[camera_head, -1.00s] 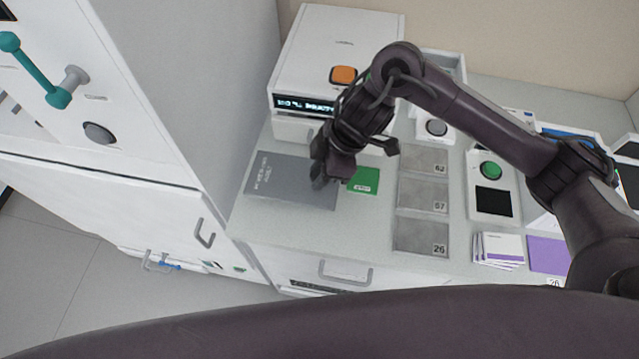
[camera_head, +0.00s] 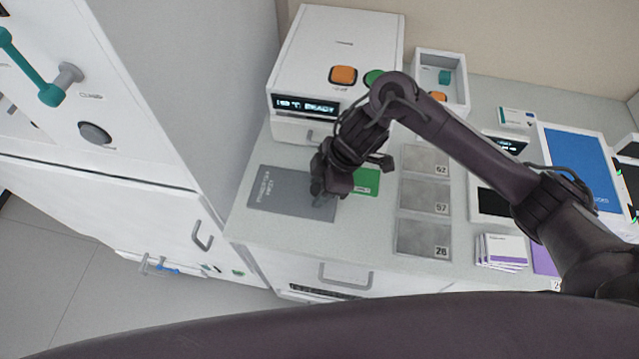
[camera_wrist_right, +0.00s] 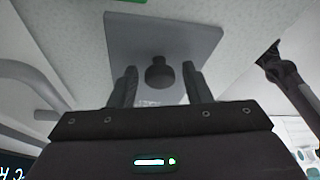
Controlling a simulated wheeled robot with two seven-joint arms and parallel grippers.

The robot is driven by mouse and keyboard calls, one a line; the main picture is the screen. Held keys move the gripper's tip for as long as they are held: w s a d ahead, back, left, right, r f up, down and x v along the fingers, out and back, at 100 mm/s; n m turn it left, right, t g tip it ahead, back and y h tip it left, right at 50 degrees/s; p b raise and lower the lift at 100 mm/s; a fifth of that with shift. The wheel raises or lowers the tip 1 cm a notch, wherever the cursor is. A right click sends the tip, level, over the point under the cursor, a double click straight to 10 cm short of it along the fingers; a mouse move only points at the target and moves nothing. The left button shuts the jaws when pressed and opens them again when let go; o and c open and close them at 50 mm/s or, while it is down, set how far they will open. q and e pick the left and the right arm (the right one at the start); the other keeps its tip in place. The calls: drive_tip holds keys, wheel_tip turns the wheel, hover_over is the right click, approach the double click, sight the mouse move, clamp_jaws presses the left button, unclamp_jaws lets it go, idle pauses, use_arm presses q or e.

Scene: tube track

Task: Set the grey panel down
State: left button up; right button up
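The grey panel (camera_wrist_right: 184,38) is a flat grey square with a dark round knob (camera_wrist_right: 160,73) standing on it, seen in the right wrist view. My right gripper (camera_wrist_right: 158,82) has its two fingers on either side of the knob, with a gap at each side, so it is open. In the head view a grey rectangle with white lettering (camera_head: 285,192) lies on the counter, and my right gripper (camera_head: 322,195) is over its right end. I cannot tell whether panel and lettered rectangle are one piece. The left gripper does not show in the head view.
A green card (camera_head: 366,182) lies just right of the gripper, then grey numbered tiles (camera_head: 424,200). A white machine (camera_head: 335,60) with a lit display stands behind, beside an open white tray (camera_head: 455,62). A tall white cabinet (camera_head: 180,90) closes off the left.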

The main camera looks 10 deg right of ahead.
drive_tip(key=shift+o, duration=0.2)
drive_tip(key=shift+r, duration=0.15)
drive_tip(key=shift+w+d+r, duration=0.1)
drive_tip(key=shift+r, duration=0.25)
drive_tip(key=p+v, duration=0.1)
drive_tip(key=v, duration=1)
drive_tip(key=shift+r, duration=0.2)
drive_tip(key=shift+s+f, duration=0.1)
drive_tip(key=shift+s, duration=0.1)
